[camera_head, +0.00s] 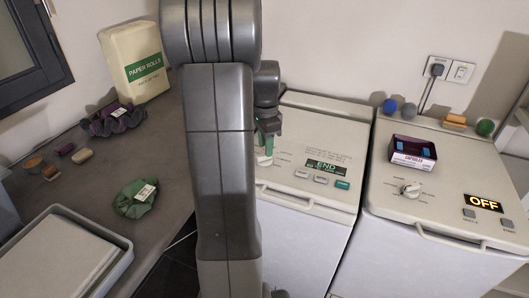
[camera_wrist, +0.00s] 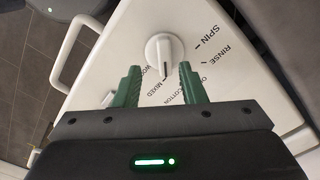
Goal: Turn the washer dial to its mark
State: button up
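My gripper (camera_head: 268,142) is over the left toploader (camera_head: 300,190), near the white washer dial (camera_head: 264,160) on its lid panel. In the wrist view my gripper's two green fingers (camera_wrist: 160,67) are spread apart with nothing between them. The dial (camera_wrist: 164,48) lies just beyond the fingertips, roughly centred between them; I see no contact. Its raised grip and dark pointer line aim toward MIXED. Labels SPIN, RINSE, COTTON and MIXED surround it, some partly hidden by the right finger. The left toploader's display (camera_head: 326,167) reads END.
The right toploader (camera_head: 440,215) has its own dial (camera_head: 411,189), an OFF display (camera_head: 483,202) and a purple capsule box (camera_head: 412,153). The left counter holds a paper rolls pack (camera_head: 135,65), cloths and a tray (camera_head: 125,250). My arm hides the middle.

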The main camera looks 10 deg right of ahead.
aim_at(264, 154)
jog(key=shift+w+a+f, duration=0.1)
jog(key=shift+w+f, duration=0.1)
jog(key=shift+f, duration=0.4)
jog(key=shift+w+a+f, duration=0.1)
jog(key=shift+w+f, duration=0.1)
jog(key=shift+f, duration=0.4)
jog(key=shift+s+d+f, duration=0.1)
jog(key=shift+f, duration=0.45)
grip_shut()
jog(key=n+p, duration=0.1)
jog(key=n, duration=0.3)
jog(key=shift+n, duration=0.3)
jog(key=n, duration=0.4)
